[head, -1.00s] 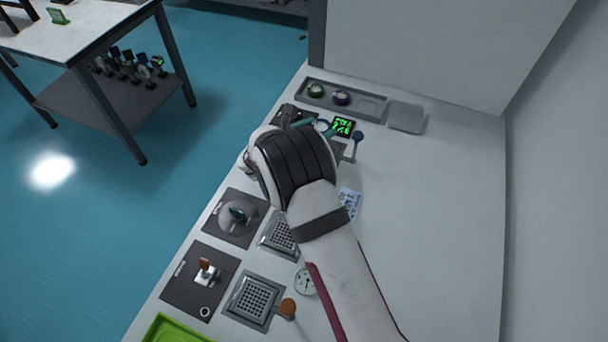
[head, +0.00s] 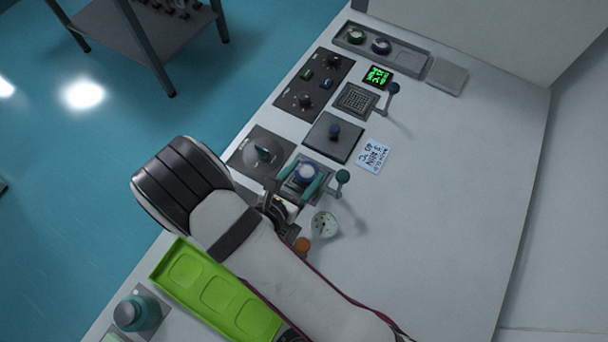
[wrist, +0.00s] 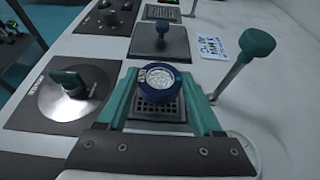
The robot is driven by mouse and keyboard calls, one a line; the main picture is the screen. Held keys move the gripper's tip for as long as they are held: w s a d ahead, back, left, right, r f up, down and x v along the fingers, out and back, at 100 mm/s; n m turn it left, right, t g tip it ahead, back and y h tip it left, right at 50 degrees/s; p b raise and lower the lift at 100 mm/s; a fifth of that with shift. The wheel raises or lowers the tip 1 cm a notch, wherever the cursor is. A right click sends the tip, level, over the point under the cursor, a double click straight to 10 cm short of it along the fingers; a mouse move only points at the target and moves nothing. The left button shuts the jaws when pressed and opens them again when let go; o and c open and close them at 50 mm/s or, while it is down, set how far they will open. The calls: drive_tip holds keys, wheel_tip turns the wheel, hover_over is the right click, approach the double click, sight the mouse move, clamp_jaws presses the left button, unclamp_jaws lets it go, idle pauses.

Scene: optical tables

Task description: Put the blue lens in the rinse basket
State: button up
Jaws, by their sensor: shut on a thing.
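The blue lens (wrist: 160,83), a dark blue ring with a clear, pale face, sits between the teal fingers of my gripper (wrist: 161,88), which is shut on it. In the head view the lens (head: 306,173) and my gripper (head: 302,181) are over a square perforated basket with a teal-knobbed lever (head: 343,177). The basket's mesh (wrist: 158,111) shows below the lens in the wrist view; I cannot tell whether they touch. Another perforated basket (head: 357,99) with a blue-knobbed lever is farther back. No label shows which is the rinse basket.
A grey tray (head: 408,58) holds a green-ringed lens (head: 355,35) and a purple-blue-ringed one (head: 381,46). A plate with a blue knob (head: 334,132) lies behind the gripper. The right side is clear.

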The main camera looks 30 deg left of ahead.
drive_tip(key=shift+f, duration=0.85)
drive_tip(key=shift+f, duration=0.1)
drive_tip(key=o, duration=1.4)
drive_tip(key=v, duration=1.2)
